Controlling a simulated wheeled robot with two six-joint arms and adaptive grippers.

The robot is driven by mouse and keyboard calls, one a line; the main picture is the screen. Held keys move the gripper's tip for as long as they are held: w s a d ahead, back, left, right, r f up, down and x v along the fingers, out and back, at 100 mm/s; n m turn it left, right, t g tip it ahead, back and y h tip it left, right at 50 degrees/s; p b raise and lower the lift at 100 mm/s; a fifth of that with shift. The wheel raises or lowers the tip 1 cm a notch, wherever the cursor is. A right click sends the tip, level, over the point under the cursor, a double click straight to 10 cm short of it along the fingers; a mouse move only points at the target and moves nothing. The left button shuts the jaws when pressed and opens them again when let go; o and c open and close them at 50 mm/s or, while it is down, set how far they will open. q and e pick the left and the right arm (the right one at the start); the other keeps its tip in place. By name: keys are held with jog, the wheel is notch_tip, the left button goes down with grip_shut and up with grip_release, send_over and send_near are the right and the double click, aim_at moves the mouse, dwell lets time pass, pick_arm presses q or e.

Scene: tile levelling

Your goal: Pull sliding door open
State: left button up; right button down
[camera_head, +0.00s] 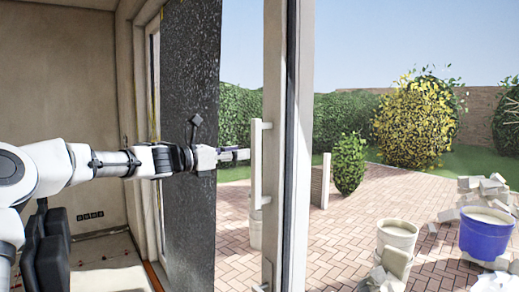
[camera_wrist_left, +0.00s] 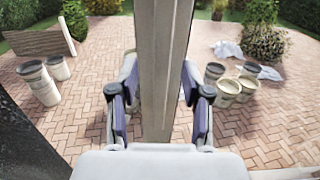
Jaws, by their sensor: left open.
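The sliding door's pale upright frame (camera_head: 273,80) stands in the middle of the head view. A pale vertical bar handle (camera_head: 256,165) is fixed to it by short brackets at top and bottom. My left gripper (camera_head: 238,155) reaches in from the left at the handle's mid height, its tips close to the bar. In the left wrist view, an upright pale bar (camera_wrist_left: 163,60) runs between the two open fingers, with gaps visible on both sides. I cannot tell whether a finger touches it. My right gripper is out of view.
A dark speckled panel (camera_head: 190,90) stands behind my left forearm. Beyond the door lie a brick patio (camera_head: 345,235), a white bucket (camera_head: 397,233), a blue bucket (camera_head: 486,235) and piled rubble (camera_head: 483,190). Bushes and a hedge stand farther back.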

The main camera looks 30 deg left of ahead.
aim_at(253, 152)
pick_arm(q)
jog(key=x, duration=0.3)
jog(key=p+x, duration=0.1)
jog(key=x, duration=0.3)
jog(key=shift+d+f+p, duration=0.2)
jog(key=shift+f+p, duration=0.05)
jog(key=shift+p, duration=0.05)
jog(key=shift+s+a+r, duration=0.1)
jog(key=shift+s+a, duration=0.05)
jog(key=shift+s, duration=0.15)
jog(key=shift+s+a, duration=0.1)
jog(key=shift+s, duration=0.05)
jog(key=shift+c, duration=0.7)
grip_shut()
